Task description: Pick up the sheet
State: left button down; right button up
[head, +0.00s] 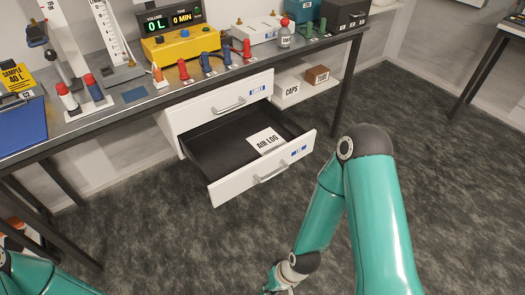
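The sheet (265,140) is a white paper labelled "AIR LOG". It lies inside the open lower drawer (262,180), towards the right, near the drawer's front panel. My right arm reaches down at the lower right. Its gripper (280,289) is at the bottom edge of the head view, well below the drawer and apart from the sheet. The gripper is mostly cut off, so its fingers cannot be read. Only a part of my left arm shows in the bottom left corner, and its gripper is out of view.
The upper drawer (225,104) is closed above the open one. A "CAPS" box (291,91) sits on a low shelf. The carpet before the drawer is clear.

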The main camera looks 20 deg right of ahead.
aim_at(267, 140)
jog(key=z, duration=0.15)
jog(key=i, duration=0.95)
jog(key=u, duration=0.05)
